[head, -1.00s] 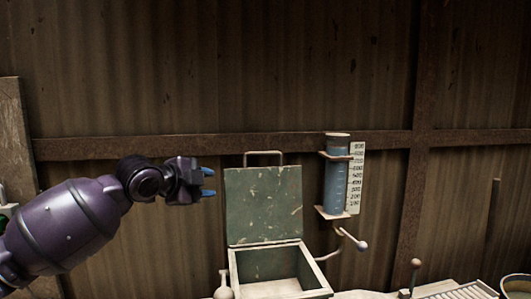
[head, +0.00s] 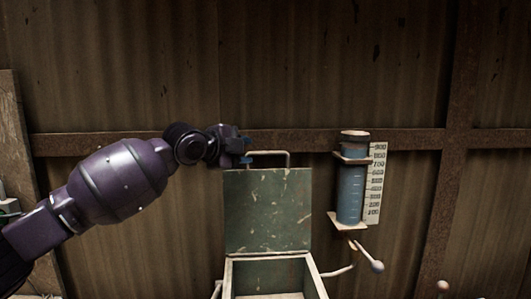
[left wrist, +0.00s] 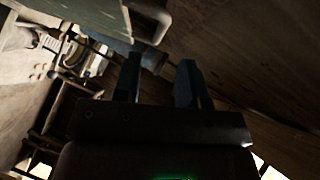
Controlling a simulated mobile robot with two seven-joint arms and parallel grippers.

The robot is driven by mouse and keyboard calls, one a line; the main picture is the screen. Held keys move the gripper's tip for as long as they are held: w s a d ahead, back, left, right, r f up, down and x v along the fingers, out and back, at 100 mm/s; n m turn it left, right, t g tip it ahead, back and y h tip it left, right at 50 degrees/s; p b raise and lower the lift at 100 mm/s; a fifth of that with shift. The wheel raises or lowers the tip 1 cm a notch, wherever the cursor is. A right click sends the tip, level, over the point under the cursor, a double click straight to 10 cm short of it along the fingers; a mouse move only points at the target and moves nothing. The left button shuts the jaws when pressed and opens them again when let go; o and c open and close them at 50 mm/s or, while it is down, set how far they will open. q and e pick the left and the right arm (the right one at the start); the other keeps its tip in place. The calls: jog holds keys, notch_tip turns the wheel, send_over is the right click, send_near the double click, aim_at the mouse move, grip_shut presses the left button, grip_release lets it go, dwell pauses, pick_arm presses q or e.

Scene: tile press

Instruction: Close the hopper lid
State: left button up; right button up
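The hopper lid (head: 267,212) is a worn green panel standing upright, open, at the back of the hopper box (head: 316,276). A pale bar handle (head: 288,158) rises from the lid's top edge. My left gripper (head: 245,152) is at the left end of this handle, just above the lid's top left corner. Its blue fingertips are partly hidden in the head view. In the left wrist view, its two dark fingers (left wrist: 160,80) stand apart. I cannot tell whether they touch the handle. My right gripper is not in view.
A blue measuring cylinder (head: 350,195) with a number scale (head: 376,185) hangs on the wall right of the lid. A lever with a pale knob (head: 377,267) sticks out below it. A corrugated wall (head: 130,70) with a rusty beam stands close behind.

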aim_at(262, 153)
pick_arm(q)
jog(key=shift+p+x, duration=0.9)
jog(key=shift+x, duration=3.25)
jog(key=shift+c, duration=0.3)
grip_shut()
